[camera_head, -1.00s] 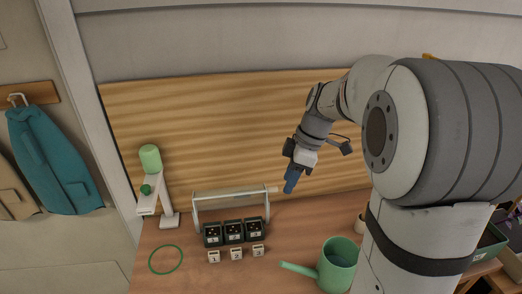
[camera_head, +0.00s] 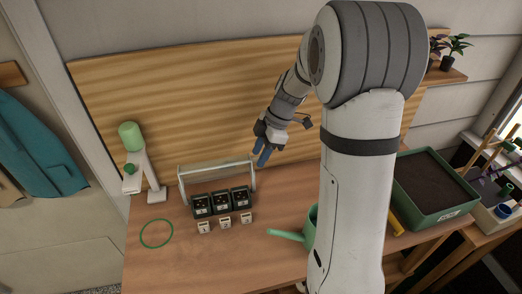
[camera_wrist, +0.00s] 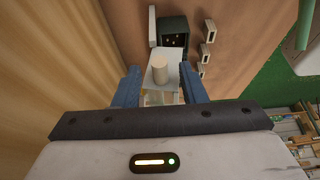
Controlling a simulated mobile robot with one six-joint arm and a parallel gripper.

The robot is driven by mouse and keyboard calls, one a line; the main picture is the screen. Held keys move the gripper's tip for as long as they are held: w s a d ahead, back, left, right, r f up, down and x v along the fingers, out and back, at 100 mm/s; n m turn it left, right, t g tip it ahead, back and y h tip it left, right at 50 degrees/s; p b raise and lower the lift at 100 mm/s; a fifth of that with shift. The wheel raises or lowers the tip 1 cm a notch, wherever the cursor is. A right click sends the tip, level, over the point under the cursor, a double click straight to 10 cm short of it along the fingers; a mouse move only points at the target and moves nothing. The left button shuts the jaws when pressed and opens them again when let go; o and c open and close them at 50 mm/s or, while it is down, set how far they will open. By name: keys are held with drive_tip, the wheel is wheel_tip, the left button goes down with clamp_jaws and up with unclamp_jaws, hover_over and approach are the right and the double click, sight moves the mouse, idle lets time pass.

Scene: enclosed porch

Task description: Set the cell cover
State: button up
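A pale, clear-looking frame (camera_head: 216,170) with a light top bar stands on the bench around or behind a row of dark square cells (camera_head: 222,202). I cannot tell which part is the cover. My gripper (camera_head: 262,158) is by the frame's right end, its blue fingers pointing down. In the wrist view, my gripper (camera_wrist: 160,85) is open, with a finger on either side of a pale panel. A cream cylindrical knob (camera_wrist: 160,69) shows just beyond the fingertips, between their lines; no grip on it shows. One dark cell (camera_wrist: 173,30) lies beyond.
Small white numbered blocks (camera_head: 225,222) sit before the cells. A green ring (camera_head: 156,233) and a white stand with a green cylinder (camera_head: 130,136) are left. A green watering can (camera_head: 308,232) is partly hidden by my arm. A soil tray (camera_head: 432,185) is right.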

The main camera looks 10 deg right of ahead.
clamp_jaws()
idle(0.4)
